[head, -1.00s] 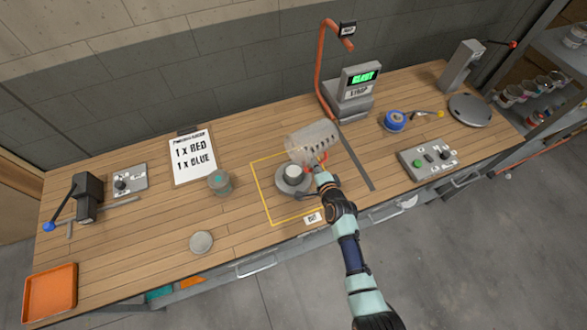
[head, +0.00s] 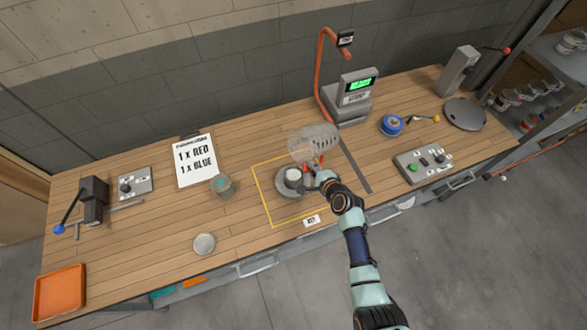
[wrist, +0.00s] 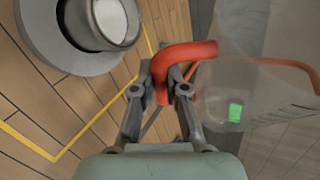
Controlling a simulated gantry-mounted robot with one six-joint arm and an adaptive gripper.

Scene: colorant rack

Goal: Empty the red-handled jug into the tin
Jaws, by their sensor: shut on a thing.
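The clear jug (head: 313,143) is held in the air just behind the tin, as the head view sees it. It looks tilted, and I see no clear sign of liquid in it. Its red handle (wrist: 185,55) is between the fingers of my gripper (wrist: 170,85), which is shut on it. In the wrist view the see-through jug body (wrist: 245,70) is right of the fingers. The tin (head: 293,177) stands upright and open on a round grey plate (head: 283,190). The wrist view shows its pale inside (wrist: 110,18).
A yellow outline (head: 262,203) surrounds the plate. Left of it are another can (head: 222,186) and a round lid (head: 204,244). A scale display (head: 358,86) and red curved post (head: 322,75) stand behind. A button box (head: 422,163) lies right.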

